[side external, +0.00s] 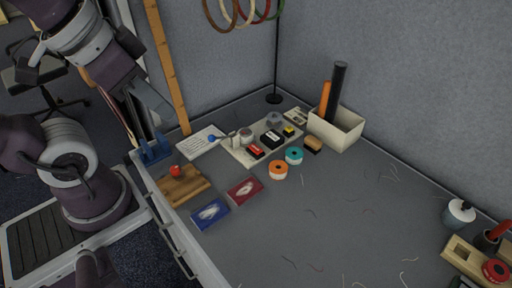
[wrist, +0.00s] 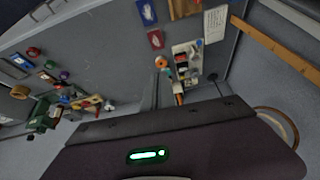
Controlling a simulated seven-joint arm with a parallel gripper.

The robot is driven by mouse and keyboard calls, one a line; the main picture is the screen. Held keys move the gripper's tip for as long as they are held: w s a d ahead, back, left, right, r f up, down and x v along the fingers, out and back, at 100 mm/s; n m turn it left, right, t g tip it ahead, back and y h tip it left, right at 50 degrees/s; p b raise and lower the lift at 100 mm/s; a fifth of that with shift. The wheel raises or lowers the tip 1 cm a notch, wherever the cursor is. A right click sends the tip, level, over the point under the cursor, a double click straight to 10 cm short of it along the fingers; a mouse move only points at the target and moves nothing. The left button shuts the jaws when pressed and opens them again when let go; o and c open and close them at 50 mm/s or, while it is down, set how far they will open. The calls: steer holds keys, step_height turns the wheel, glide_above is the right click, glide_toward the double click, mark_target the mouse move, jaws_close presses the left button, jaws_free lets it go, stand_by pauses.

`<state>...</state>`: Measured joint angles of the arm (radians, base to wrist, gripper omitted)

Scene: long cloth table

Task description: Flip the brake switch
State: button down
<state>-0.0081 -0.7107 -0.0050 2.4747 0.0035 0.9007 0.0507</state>
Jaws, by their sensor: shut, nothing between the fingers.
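A cream control panel (side external: 236,153) lies on the grey table near the back wall. It carries a grey lever base with a blue knob (side external: 211,138), a red switch (side external: 256,151), a black switch (side external: 271,139) and a yellow switch (side external: 289,131). I cannot read which one is marked brake. The panel also shows small in the wrist view (wrist: 182,62). My gripper (side external: 164,116) is shut and empty at the upper left in the side external view, left of the panel and apart from it.
A wooden block with a red knob (side external: 182,185), a blue box (side external: 210,214) and a maroon box (side external: 244,190) lie in front. Orange (side external: 278,170) and teal (side external: 294,155) tape rolls sit near the panel. A bin (side external: 345,133) holds tubes. The table middle is mostly clear.

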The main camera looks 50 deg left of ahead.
steer(key=w+a+m+g, duration=0.1)
steer(key=w+m, duration=0.3)
steer(key=w, duration=0.2)
steer(key=m+g, duration=0.4)
steer(key=m, duration=0.9)
glide_above(259, 150)
step_height(259, 150, down, 15)
steer(key=shift+w+a+f, duration=0.1)
steer(key=shift+a+f, duration=0.05)
steer(key=shift+a, duration=0.05)
step_height(259, 150, down, 14)
steer(key=shift+d, duration=0.1)
